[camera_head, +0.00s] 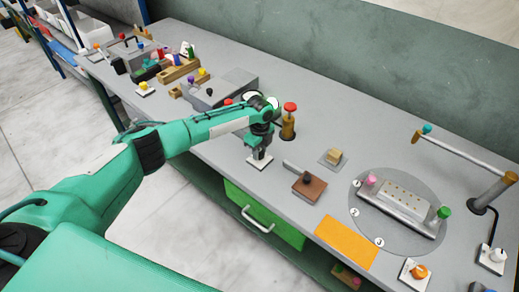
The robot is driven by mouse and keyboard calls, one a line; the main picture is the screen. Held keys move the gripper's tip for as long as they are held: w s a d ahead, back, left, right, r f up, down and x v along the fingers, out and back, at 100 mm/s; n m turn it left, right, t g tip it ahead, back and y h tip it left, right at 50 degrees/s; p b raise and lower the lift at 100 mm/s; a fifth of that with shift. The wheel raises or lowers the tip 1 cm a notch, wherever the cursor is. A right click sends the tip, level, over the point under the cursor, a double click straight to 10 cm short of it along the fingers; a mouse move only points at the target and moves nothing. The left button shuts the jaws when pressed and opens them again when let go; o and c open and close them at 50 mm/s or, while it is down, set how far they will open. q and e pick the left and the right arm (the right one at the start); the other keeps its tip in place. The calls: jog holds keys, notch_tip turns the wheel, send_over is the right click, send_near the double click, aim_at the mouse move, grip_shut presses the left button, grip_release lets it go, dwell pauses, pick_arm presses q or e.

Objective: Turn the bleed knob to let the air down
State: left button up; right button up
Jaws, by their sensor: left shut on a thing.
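My left arm reaches in from the left, and its gripper (261,153) points down over a small white square plate (254,164) on the bench. The jaws are shut on a small knob on that plate; the fingers hide the knob, so its colour and angle cannot be told. I cannot tell from any label whether it is the bleed knob. My right gripper is not in view.
A brass post with a red top (289,121) stands close behind the gripper. A grey box (226,87) stands behind my forearm.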

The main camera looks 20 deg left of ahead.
aim_at(260, 151)
pick_arm(q)
jog(key=n+p, duration=0.1)
jog(key=n, duration=0.3)
jog(key=shift+r+p, duration=0.1)
jog(key=shift+p, duration=0.25)
jog(key=n+p, duration=0.1)
jog(key=n, duration=0.3)
jog(key=shift+p, duration=0.35)
jog(key=n+p, duration=0.1)
jog(key=n, duration=0.2)
jog(key=shift+n+p, duration=0.35)
jog(key=shift+n, duration=0.05)
jog(key=shift+n+p, duration=0.8)
jog(key=shift+n, duration=1)
jog(key=o, duration=1)
notch_tip(260, 151, up, 14)
jog(key=b, duration=0.3)
jog(key=shift+b, duration=0.35)
